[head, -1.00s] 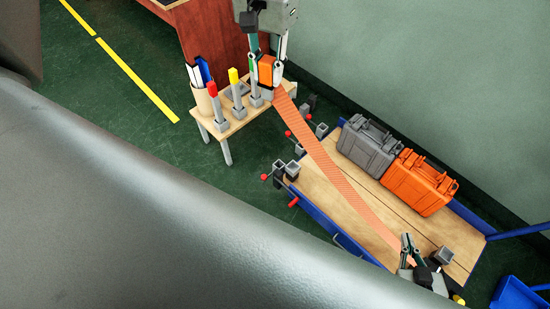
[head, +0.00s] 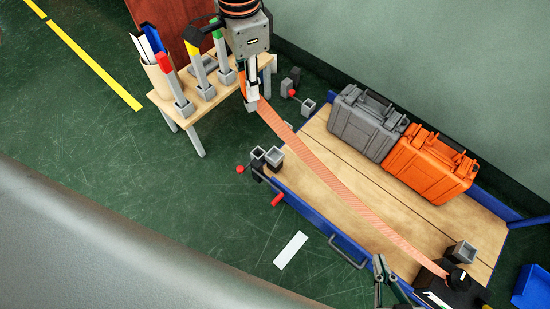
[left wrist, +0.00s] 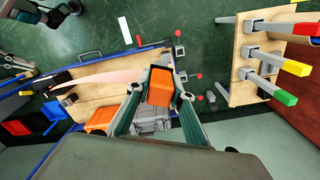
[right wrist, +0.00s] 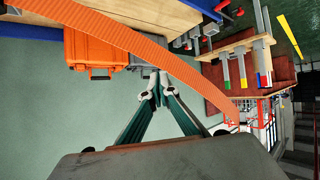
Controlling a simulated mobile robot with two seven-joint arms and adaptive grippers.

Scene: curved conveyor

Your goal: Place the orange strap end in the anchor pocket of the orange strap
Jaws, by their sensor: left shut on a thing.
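My left gripper (head: 252,97) is shut on the orange strap end (left wrist: 160,87), an orange block between its two fingers in the left wrist view. It is held above the floor between the tool table and the cart. The orange strap (head: 325,163) runs taut from there across the cart to a black block (head: 458,279) at the cart's lower right corner. Grey square pockets (head: 274,156) sit at the cart's left corner, at its far left (head: 307,108) and at the right (head: 465,252). I cannot tell which one is the strap's. My right gripper (right wrist: 156,86) is shut and empty, apart from the strap.
A grey case (head: 364,122) and an orange case (head: 430,163) stand along the cart's far side. The small table (head: 225,105) holds several tools with coloured tips and a cup. A white strip (head: 290,250) lies on the floor. The cart's near half is mostly clear.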

